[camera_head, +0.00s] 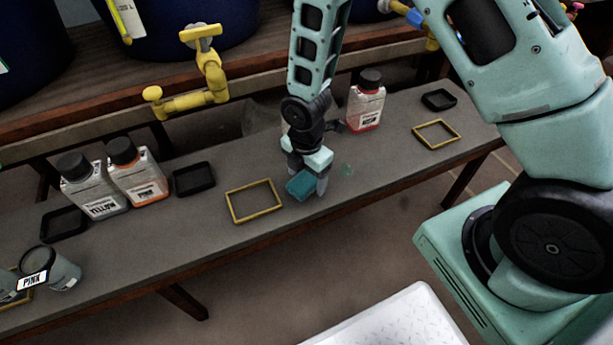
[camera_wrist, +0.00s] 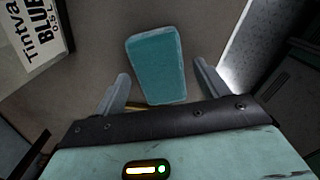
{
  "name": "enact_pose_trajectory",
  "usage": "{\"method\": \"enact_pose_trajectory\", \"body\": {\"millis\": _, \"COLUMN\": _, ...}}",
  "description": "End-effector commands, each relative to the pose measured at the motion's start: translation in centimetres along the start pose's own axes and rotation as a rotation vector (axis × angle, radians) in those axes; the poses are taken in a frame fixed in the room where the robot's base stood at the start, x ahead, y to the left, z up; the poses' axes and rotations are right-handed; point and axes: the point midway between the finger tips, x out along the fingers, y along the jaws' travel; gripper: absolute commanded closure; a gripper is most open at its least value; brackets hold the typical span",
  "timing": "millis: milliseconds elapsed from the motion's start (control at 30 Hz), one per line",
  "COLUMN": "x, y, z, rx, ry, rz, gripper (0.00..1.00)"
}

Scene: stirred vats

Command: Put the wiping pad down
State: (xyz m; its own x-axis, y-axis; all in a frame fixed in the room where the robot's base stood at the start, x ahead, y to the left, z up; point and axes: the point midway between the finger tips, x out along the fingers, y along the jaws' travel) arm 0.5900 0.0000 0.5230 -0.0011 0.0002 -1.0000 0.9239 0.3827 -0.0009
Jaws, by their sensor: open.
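The wiping pad (camera_head: 300,186) is a teal block on the grey bench (camera_head: 375,161), just right of a yellow square frame. My gripper (camera_head: 308,184) points down at it with its fingers open. In the wrist view the pad (camera_wrist: 156,66) lies between the two spread fingers (camera_wrist: 163,85), with a visible gap on each side. It appears to rest on the bench; its underside is hidden.
Yellow frames (camera_head: 254,201) and (camera_head: 437,134) and dark trays (camera_head: 194,179) lie on the bench. White bottles (camera_head: 367,105) stand near its back edge. A yellow tap (camera_head: 205,68) overhangs. A cup (camera_head: 55,269) labelled PINK stands at the left.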

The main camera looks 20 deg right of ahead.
Motion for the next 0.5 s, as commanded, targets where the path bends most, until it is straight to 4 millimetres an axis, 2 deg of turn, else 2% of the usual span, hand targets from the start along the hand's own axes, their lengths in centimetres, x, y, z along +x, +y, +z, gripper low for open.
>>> {"method": "enact_pose_trajectory", "body": {"millis": 33, "x": -1.3, "y": 0.1, "z": 0.1, "rx": 0.001, "ry": 0.000, "rz": 0.003, "gripper": 0.26}}
{"method": "enact_pose_trajectory", "body": {"millis": 300, "x": -7.1, "y": 0.1, "z": 0.1, "rx": 0.002, "ry": 0.000, "rz": 0.004, "gripper": 0.26}}
{"method": "enact_pose_trajectory", "body": {"millis": 500, "x": -10.1, "y": 0.0, "z": 0.1, "rx": 0.001, "ry": 0.000, "rz": 0.001, "gripper": 0.26}}
